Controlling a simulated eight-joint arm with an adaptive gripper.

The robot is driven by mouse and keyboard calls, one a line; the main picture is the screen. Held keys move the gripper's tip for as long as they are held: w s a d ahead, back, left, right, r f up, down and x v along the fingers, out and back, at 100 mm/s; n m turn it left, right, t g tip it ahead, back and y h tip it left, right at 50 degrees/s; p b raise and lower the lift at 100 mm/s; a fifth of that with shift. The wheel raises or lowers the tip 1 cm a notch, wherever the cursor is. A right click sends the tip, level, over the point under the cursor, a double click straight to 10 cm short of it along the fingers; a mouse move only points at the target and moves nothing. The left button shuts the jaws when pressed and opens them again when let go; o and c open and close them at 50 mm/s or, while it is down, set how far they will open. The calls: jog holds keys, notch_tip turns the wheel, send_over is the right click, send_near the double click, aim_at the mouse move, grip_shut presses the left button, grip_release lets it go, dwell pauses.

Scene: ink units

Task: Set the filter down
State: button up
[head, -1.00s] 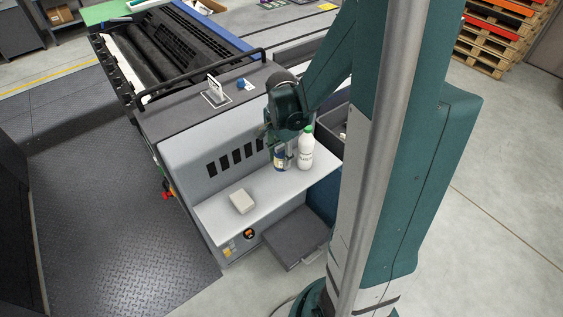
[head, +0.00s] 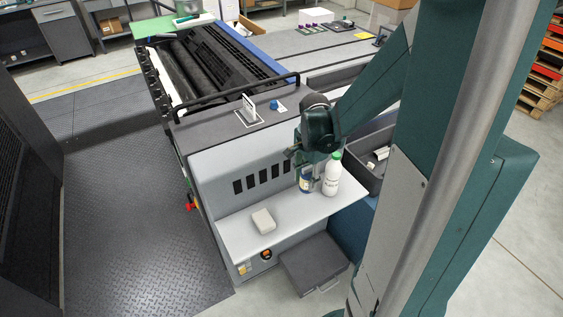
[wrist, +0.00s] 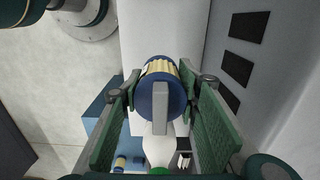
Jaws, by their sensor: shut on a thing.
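The filter (head: 306,184) is a short cylinder with blue ends and a yellowish body. In the wrist view the filter (wrist: 158,72) lies between my two green finger pads, its blue end with a grey bar facing the camera. My gripper (wrist: 159,98) is shut on it. In the head view my gripper (head: 307,168) is above the pale shelf (head: 237,236), toward its right end. I cannot tell whether the filter's lower end touches the shelf. A white bottle with a green cap (head: 332,178) stands close to the filter's right.
A pale block (head: 264,221) lies on the shelf to the left, with bare shelf between it and the filter. The grey machine front (head: 222,176) rises behind. A dark bin (head: 369,176) holding items is at the right. A dark box (head: 314,266) sits below the shelf.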

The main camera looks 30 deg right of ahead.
jog(key=shift+r, duration=0.1)
notch_tip(320, 180, up, 28)
jog(key=w+a+r+p, duration=0.1)
jog(key=w+a+p, duration=0.35)
jog(key=w, duration=0.55)
jog(key=w+a+r+p, duration=0.1)
jog(key=w+a+p, duration=0.4)
jog(key=w, duration=0.4)
jog(key=w+a+f+p, duration=0.2)
jog(key=w+a+p, duration=0.1)
jog(key=w+a, duration=0.7)
jog(key=f, duration=0.5)
jog(key=shift+a+f, duration=0.25)
jog(key=shift+f, duration=2.9)
